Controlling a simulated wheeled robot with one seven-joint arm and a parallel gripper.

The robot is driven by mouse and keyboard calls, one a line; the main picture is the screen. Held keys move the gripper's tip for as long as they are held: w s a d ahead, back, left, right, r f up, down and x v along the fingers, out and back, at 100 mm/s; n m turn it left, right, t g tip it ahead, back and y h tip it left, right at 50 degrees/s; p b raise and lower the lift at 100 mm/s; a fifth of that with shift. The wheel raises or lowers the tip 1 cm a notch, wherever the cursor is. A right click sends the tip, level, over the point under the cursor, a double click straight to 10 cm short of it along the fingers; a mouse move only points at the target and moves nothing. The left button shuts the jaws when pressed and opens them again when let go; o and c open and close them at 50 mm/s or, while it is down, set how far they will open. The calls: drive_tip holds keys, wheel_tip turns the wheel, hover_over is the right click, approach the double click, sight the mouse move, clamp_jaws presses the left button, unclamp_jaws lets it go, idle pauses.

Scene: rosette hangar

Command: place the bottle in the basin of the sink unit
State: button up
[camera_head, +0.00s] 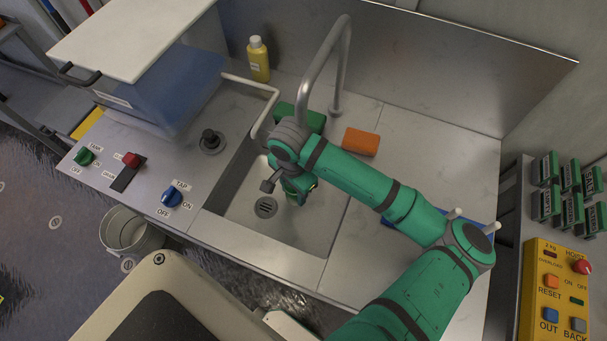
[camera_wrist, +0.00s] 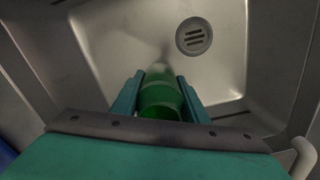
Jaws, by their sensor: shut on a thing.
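A green bottle (camera_wrist: 162,95) sits between the two fingers of my gripper (camera_wrist: 160,88), which is shut on it, in the wrist view. In the head view my gripper (camera_head: 295,190) is over and inside the sink basin (camera_head: 312,222), and my arm hides most of the bottle. The metal basin also fills the wrist view (camera_wrist: 115,45), with the round drain (camera_wrist: 194,36) beyond the bottle, up and to the right. I cannot tell whether the bottle touches the basin floor.
A tall curved tap (camera_head: 335,60) rises behind the basin. A yellow bottle (camera_head: 258,60) stands at the back, left of the tap. An orange block (camera_head: 361,142) lies on the counter right of the basin. A blue knob (camera_head: 172,196) and red knob (camera_head: 131,160) are at left.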

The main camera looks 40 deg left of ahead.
drive_tip(key=w, duration=0.2)
drive_tip(key=w+a, duration=0.1)
drive_tip(key=w, duration=0.2)
drive_tip(key=w+a, duration=0.1)
drive_tip(key=w, duration=0.1)
drive_tip(key=shift+w+f, duration=0.1)
drive_tip(key=shift+w, duration=0.2)
drive_tip(key=shift+d+f, duration=0.1)
drive_tip(key=shift+f, duration=1.55)
drive_tip(key=shift+f, duration=0.1)
drive_tip(key=shift+f, duration=0.3)
drive_tip(key=shift+f, duration=0.2)
drive_tip(key=o, duration=1.1)
drive_tip(key=shift+o, duration=0.2)
drive_tip(key=shift+r, duration=0.1)
